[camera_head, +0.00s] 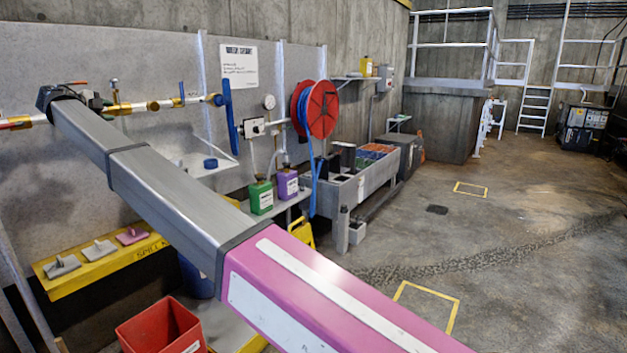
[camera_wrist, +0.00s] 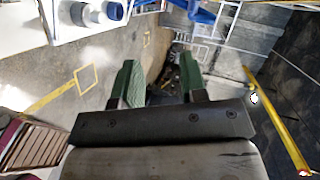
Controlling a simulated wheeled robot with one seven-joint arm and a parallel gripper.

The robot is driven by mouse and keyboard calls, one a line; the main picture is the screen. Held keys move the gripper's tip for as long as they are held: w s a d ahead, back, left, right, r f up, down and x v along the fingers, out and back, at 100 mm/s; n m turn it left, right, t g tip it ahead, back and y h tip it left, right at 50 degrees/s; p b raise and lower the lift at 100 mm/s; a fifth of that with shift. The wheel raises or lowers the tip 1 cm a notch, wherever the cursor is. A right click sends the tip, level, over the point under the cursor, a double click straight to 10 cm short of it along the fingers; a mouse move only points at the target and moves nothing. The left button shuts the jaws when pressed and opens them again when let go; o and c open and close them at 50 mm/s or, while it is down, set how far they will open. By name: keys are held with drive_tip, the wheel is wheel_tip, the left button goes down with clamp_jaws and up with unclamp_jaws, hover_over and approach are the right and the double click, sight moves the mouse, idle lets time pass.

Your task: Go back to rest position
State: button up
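My gripper (camera_wrist: 157,80) shows in the wrist view with two green fingers standing apart. The gap between them is empty, and nothing is held. In the head view my long grey and pink arm crosses the picture from bottom right to upper left. Its far end is small there, by the wall pipe, and the fingers cannot be made out clearly. Whether it touches the pipe I cannot tell.
A red hose reel (camera_head: 322,109), a green jug (camera_head: 261,197) and a purple jug (camera_head: 287,184) are along the wall. A red bin (camera_head: 162,329) and yellow spill ledge (camera_head: 105,265) are near the arm. The floor at right (camera_head: 540,270) is clear.

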drive_tip(key=w+d+f+n+g, duration=0.2)
drive_tip(key=w+d+f, duration=0.3)
drive_tip(key=d+f, duration=0.65)
drive_tip(key=w+d+f+n+g+h, duration=0.1)
drive_tip(key=w+d+f+n, duration=0.2)
drive_tip(key=w+d+f, duration=0.75)
drive_tip(key=s+d+f+n+g, duration=0.15)
drive_tip(key=d+f, duration=0.65)
drive_tip(key=d, duration=0.8)
drive_tip(key=d+f+n+g, duration=0.3)
drive_tip(key=d+f, duration=0.5)
drive_tip(key=d, duration=0.6)
drive_tip(key=s+d+f+n+g, duration=0.1)
drive_tip(key=s+d+f, duration=0.3)
drive_tip(key=d, duration=0.5)
drive_tip(key=s+d+f+n+g, duration=0.1)
drive_tip(key=s+d+f+n, duration=0.1)
drive_tip(key=d+f, duration=0.55)
drive_tip(key=s+d+f+n+g, duration=0.1)
drive_tip(key=s+d+f+g, duration=0.2)
drive_tip(key=d, duration=0.7)
drive_tip(key=s+d+f+n+y, duration=0.2)
drive_tip(key=s+d+f, duration=0.2)
drive_tip(key=s+d, duration=0.5)
drive_tip(key=s+d+f+n+g+y, duration=0.1)
drive_tip(key=s+d+f+n+y, duration=0.1)
drive_tip(key=s+d+f, duration=0.3)
drive_tip(key=s+d, duration=0.4)
drive_tip(key=s, duration=0.2)
drive_tip(key=shift+d, duration=0.35)
